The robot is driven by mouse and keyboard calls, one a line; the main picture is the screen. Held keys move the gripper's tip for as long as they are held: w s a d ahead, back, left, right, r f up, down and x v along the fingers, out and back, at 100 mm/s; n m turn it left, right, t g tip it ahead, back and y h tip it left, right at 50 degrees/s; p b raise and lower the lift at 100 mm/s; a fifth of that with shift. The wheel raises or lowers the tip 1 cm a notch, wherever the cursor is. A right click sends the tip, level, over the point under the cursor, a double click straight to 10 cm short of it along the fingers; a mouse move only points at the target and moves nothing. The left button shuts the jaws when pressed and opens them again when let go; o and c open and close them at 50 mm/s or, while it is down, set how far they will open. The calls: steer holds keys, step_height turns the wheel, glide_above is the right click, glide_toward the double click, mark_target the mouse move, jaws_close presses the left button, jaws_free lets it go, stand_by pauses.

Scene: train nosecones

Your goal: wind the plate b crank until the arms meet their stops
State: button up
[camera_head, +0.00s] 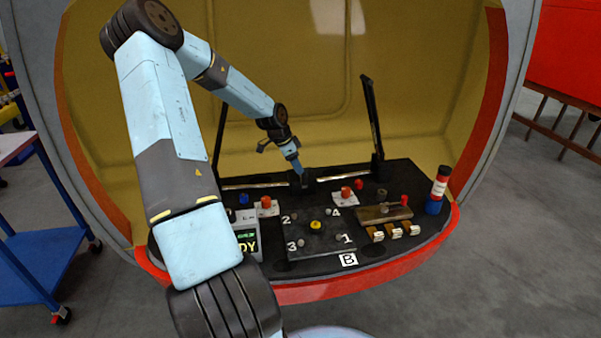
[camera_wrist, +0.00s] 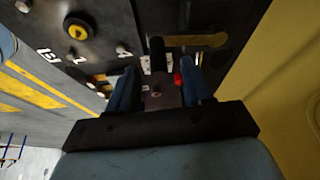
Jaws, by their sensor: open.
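Plate B is the dark plate (camera_head: 280,262) with the white B label (camera_head: 348,260) in front, inside the nosecone. Two thin black arms stand up at the back, the right one (camera_head: 374,115) in clear view and the left one (camera_head: 221,140) partly behind my arm. My gripper (camera_head: 300,174) is at the back middle of the plate, over a dark block between the arms. In the wrist view my gripper (camera_wrist: 162,86) is open. A black upright handle (camera_wrist: 157,55), seemingly the crank's, shows between its fingers; whether they touch it I cannot tell.
A yellow button (camera_head: 316,225) sits on a panel numbered 1 to 4. A lit display (camera_head: 247,242) is at left. The orange-red rim (camera_head: 330,292) edges the front.

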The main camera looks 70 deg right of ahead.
steer(key=v, duration=0.8)
steer(key=shift+w+f, duration=0.15)
